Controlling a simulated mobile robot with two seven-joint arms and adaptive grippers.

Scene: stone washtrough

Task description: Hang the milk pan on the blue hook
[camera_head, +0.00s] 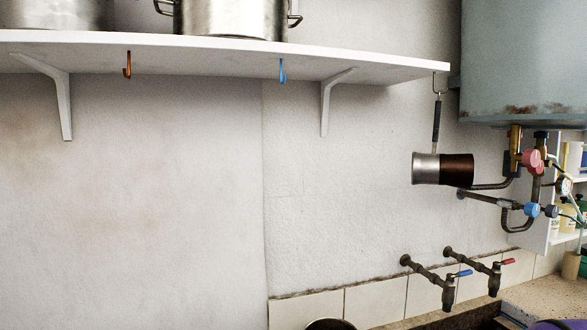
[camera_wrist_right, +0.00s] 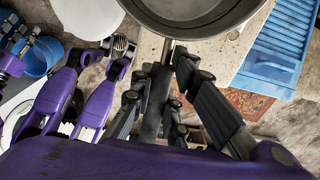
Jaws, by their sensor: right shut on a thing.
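The blue hook (camera_head: 282,71) hangs from the underside of the white shelf, with nothing on it. My right gripper (camera_wrist_right: 166,92) is shut on the dark handle of a grey metal pan (camera_wrist_right: 247,22), taken as the milk pan. The pan's round body lies at the top of the right wrist view, beyond the fingers, and is partly cut off. A dark round rim (camera_head: 330,323) shows at the bottom edge of the head view; I cannot tell whether it is this pan.
The shelf (camera_head: 215,50) carries two large pots and has brackets below. An orange hook (camera_head: 127,66) is empty. A silver-and-brown pan (camera_head: 427,169) hangs at the shelf's right end, near pipes and a boiler (camera_head: 520,60). Taps (camera_head: 447,285) project below. The wall under the blue hook is clear.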

